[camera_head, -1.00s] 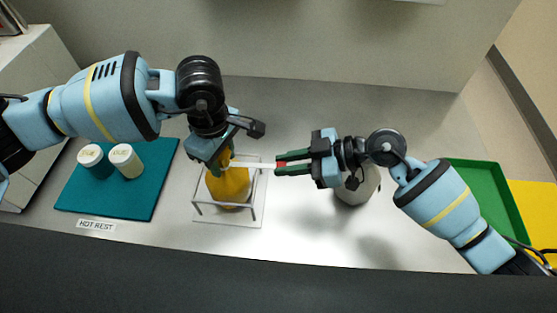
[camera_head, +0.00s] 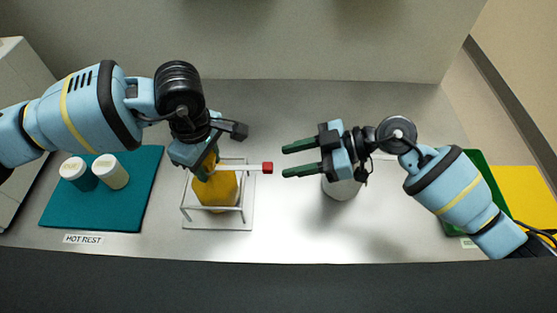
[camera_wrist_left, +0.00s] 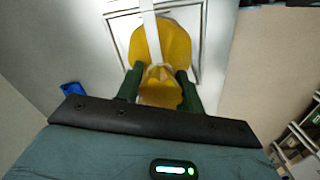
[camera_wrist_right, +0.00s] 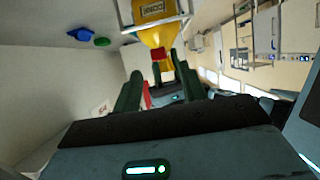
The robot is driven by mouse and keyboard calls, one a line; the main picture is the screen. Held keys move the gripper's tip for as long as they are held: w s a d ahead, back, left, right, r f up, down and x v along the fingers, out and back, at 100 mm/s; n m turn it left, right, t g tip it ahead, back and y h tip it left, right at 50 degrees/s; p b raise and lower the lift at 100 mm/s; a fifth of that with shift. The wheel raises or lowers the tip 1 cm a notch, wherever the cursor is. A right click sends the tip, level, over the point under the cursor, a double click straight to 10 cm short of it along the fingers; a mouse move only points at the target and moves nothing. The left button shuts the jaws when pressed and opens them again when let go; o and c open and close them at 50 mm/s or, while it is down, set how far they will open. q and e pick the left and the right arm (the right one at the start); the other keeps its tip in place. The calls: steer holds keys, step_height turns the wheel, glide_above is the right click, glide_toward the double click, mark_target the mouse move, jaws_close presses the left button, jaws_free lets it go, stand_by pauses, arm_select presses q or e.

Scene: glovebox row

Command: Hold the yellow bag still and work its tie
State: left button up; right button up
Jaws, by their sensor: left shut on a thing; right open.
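The yellow bag (camera_head: 217,190) stands inside a white wire frame (camera_head: 243,212); it also shows in the left wrist view (camera_wrist_left: 160,42) and right wrist view (camera_wrist_right: 152,12). A white tie strip (camera_head: 243,167) runs from its neck to a red tab (camera_head: 267,168) on the right. My left gripper (camera_head: 206,172) is shut on the bag's gathered neck, its green fingers on either side in the left wrist view (camera_wrist_left: 158,82). My right gripper (camera_head: 285,160) is open and empty, just right of the red tab and apart from it.
A teal mat (camera_head: 80,212) with two lidded jars (camera_head: 111,172) lies at left, above a "HOT REST" label. A white round container (camera_head: 340,189) stands under my right gripper. A green tray (camera_head: 484,175) is at far right. Bare grey bench (camera_head: 290,220) lies between.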

steer(key=v, duration=0.7)
steer(key=shift+d, duration=0.2)
arm_select(q)
steer(key=o, duration=1.3)
steer(key=shift+r, duration=0.1)
step_height(320, 180, up, 12)
steer(key=shift+f, duration=0.1)
